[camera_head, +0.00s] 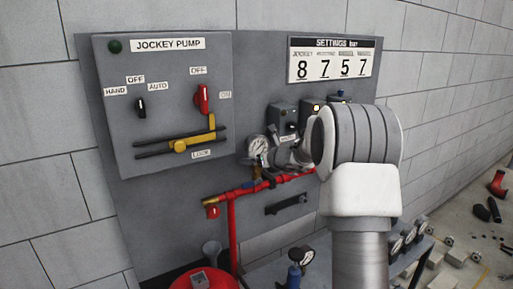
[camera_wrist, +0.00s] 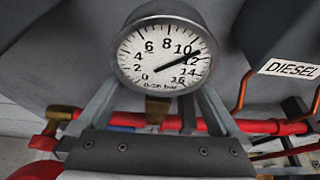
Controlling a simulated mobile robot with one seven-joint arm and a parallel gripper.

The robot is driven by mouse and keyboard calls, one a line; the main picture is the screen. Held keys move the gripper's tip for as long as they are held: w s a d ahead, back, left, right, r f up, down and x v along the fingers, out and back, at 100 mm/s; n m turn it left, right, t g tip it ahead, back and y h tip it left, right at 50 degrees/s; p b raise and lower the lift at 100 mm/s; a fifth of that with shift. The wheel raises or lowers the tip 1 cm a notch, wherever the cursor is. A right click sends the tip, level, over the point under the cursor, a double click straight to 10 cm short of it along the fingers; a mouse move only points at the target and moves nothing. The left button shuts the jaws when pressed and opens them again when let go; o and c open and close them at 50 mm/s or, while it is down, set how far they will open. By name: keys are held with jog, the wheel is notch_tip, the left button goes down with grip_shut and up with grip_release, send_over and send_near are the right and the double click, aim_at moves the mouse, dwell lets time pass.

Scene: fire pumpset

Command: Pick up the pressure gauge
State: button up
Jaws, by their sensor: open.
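A round pressure gauge (camera_wrist: 150,50) with a white dial and black needle fills the upper middle of the wrist view. Its brass stem (camera_wrist: 157,108) points down towards the red pipe. In the head view the gauge (camera_head: 257,146) is mounted above the red pipe, in front of the grey panel. My gripper (camera_wrist: 160,90) is open, with one finger on each side of the gauge's lower part. I cannot tell whether the fingers touch it. In the head view my gripper (camera_head: 285,156) reaches the gauge from the right and is partly hidden by my arm.
A red pipe (camera_head: 233,235) with a brass valve runs below the gauge. The jockey pump box (camera_head: 165,100) stands at left with a yellow handle. Another gauge (camera_head: 301,255) stands lower down, and more gauges (camera_head: 402,240) lie at right. A copper tube (camera_wrist: 241,92) is right of my gripper.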

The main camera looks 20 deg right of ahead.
jog(key=c, duration=1.6)
jog(key=shift+r, duration=0.1)
